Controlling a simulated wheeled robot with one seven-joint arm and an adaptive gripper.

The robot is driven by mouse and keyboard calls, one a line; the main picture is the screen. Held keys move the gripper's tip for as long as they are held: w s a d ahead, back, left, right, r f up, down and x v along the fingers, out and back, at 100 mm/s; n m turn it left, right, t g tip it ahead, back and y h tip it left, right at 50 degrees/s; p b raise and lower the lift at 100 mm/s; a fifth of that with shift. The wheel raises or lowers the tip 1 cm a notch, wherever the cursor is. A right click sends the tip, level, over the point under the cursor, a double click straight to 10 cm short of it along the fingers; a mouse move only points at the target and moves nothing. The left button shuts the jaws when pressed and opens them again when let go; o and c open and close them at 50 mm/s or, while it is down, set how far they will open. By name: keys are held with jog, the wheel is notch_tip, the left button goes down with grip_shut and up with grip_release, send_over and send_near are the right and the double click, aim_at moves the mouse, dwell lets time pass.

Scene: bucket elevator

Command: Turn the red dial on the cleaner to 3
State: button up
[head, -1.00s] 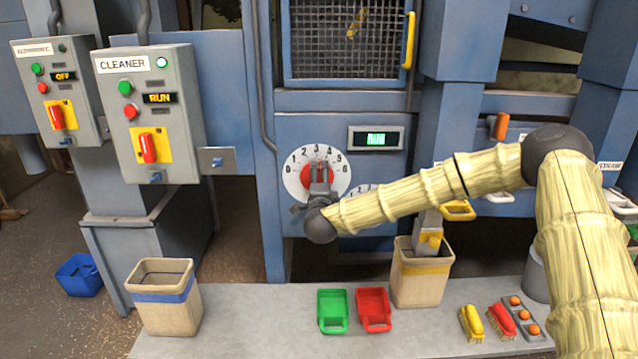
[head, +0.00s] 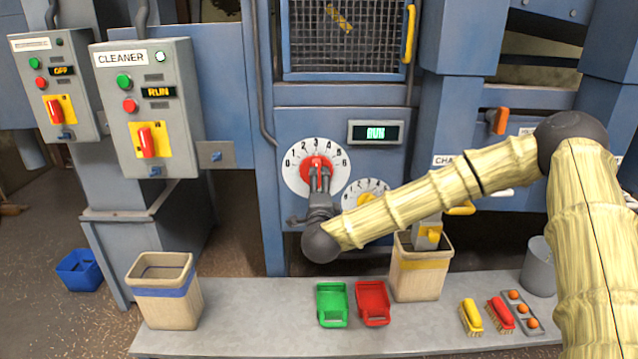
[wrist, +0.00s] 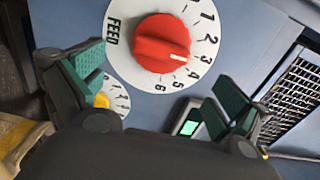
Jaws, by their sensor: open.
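The red dial (head: 316,164) is a round knob on a white plate numbered 0 to 6, on the blue machine front. In the wrist view the red dial (wrist: 160,42) is in full view, with "FEED" on its plate. Its white mark points at about 3. My gripper (head: 320,182) is in front of the dial's lower part in the head view. In the wrist view my gripper (wrist: 158,84) has its fingers spread wide, empty, on either side of the knob and apart from it.
The cleaner control box (head: 150,108) reads RUN. A smaller white dial (head: 366,190) sits lower right of the red one, below a green display (head: 376,132). A mesh window (head: 345,38) is above. Bins, scoops and brushes stand on the bench (head: 250,310).

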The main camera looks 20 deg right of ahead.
jog(key=shift+v, duration=1.75)
jog(key=shift+f, duration=0.1)
jog(key=s+a+f+n+g+y, duration=0.25)
jog(key=s+a+f+n, duration=0.2)
jog(key=f, duration=0.45)
jog(key=s+a+f+n+g+y, duration=0.1)
jog(key=s+a+f+n+y, duration=0.3)
jog(key=f, duration=0.6)
jog(key=s+a+f+n+g, duration=0.3)
jog(key=s+f+n+g, duration=0.3)
jog(key=s+f, duration=1.05)
jog(key=s+d+f+n+g+h, duration=0.1)
jog(key=s+d+f+n+g, duration=0.15)
jog(key=s, duration=0.65)
jog(key=s+d+f+n+g, duration=0.2)
jog(key=s+d+f+g, duration=0.15)
jog(key=s, duration=0.45)
jog(key=s+d+f+n+g+h, duration=0.1)
jog(key=s+d+f+n+g, duration=0.2)
jog(key=s, duration=0.6)
notch_tip(320, 180, up, 13)
jog(key=d+m+t+p, duration=0.1)
jog(key=p, duration=1.3)
jog(key=shift+r+p, duration=0.2)
jog(key=shift+p, duration=0.1)
